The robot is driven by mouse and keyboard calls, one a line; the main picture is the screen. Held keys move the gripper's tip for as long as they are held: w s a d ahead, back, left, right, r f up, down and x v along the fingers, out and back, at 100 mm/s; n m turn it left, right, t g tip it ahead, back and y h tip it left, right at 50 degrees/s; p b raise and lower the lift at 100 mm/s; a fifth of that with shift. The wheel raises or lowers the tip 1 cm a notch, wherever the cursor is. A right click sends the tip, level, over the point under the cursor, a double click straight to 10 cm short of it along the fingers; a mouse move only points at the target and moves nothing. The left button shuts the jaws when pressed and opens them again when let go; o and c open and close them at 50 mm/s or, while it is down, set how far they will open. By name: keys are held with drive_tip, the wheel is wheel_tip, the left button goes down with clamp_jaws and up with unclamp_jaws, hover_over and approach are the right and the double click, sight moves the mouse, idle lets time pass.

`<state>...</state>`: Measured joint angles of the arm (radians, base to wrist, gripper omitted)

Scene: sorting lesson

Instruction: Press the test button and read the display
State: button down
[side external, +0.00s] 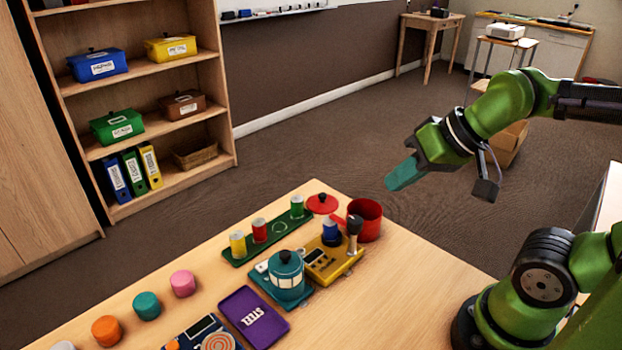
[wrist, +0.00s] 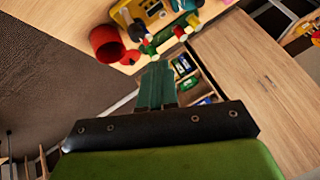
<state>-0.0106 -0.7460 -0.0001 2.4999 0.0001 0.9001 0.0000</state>
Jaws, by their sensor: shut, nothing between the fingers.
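My gripper (side external: 402,174) is shut and empty, high above the floor beyond the table's far right edge. Its teal fingers (wrist: 156,85) lie together in the wrist view. A yellow device (side external: 330,262) on the table has a small dark display (side external: 316,255), a blue part and an upright black-topped lever. It shows partly at the top of the wrist view (wrist: 150,12). A dark blue panel (side external: 198,335) at the front edge also has a display (side external: 201,327), an orange round part and red rings. I cannot tell which part is the test button, or read either display.
A red pot (side external: 366,218) stands beside the yellow device. The table's right side is bare. A shelf (side external: 140,100) stands behind.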

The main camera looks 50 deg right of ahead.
drive_tip(key=w+a+f+n+g+y, duration=0.1)
drive_tip(key=w+a+f+n+g, duration=0.1)
drive_tip(key=a+f, duration=0.15)
drive_tip(key=n+t+h, duration=0.1)
drive_tip(key=n+t, duration=0.3)
drive_tip(key=n, duration=0.9)
hover_over(304, 254)
wheel_tip(304, 254, down, 7)
drive_tip(key=shift+f, duration=0.15)
drive_tip(key=shift+f, duration=4.45)
drive_tip(key=shift+f, duration=0.1)
